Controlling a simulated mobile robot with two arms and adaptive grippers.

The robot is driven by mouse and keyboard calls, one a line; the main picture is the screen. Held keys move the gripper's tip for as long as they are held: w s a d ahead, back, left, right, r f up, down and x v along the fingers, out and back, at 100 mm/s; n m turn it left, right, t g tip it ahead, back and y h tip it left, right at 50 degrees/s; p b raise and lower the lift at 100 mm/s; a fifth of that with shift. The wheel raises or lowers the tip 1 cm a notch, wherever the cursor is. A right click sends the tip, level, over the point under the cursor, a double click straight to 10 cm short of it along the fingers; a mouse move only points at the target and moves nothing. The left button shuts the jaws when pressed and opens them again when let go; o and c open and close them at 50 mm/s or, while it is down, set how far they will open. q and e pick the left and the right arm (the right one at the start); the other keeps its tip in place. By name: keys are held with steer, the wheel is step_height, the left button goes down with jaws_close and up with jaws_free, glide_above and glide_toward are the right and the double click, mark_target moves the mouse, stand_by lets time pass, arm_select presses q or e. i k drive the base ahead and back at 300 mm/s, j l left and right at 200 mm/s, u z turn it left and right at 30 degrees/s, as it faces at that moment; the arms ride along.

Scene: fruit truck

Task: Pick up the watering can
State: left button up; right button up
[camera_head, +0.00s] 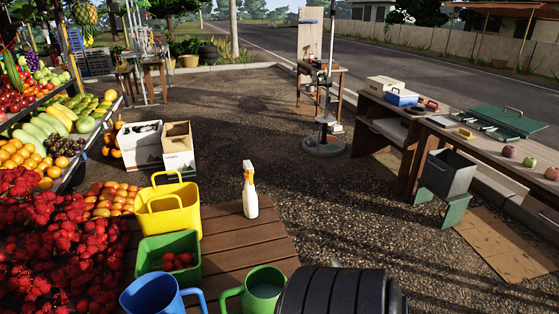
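No watering can with a clear spout shows. A green handled vessel (264,291) stands at the front edge of the slatted wooden table (240,240), its open top facing up and its handle to the left. A blue handled vessel (150,296) is to its left, cut off by the bottom edge, with its handle to the right. I cannot tell whether either is the watering can; any spout is hidden or out of frame. Neither of my grippers is in view.
On the table are a white spray bottle (250,190), a yellow basket (168,208) and a green bin (149,252) holding red fruit. A dark ribbed round thing (340,293) fills the bottom centre. Fruit stands line the left; a workbench (440,128) stands right. Gravel between is mostly open.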

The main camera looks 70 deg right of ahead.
mark_target(250, 305)
steer(key=z, duration=2.05)
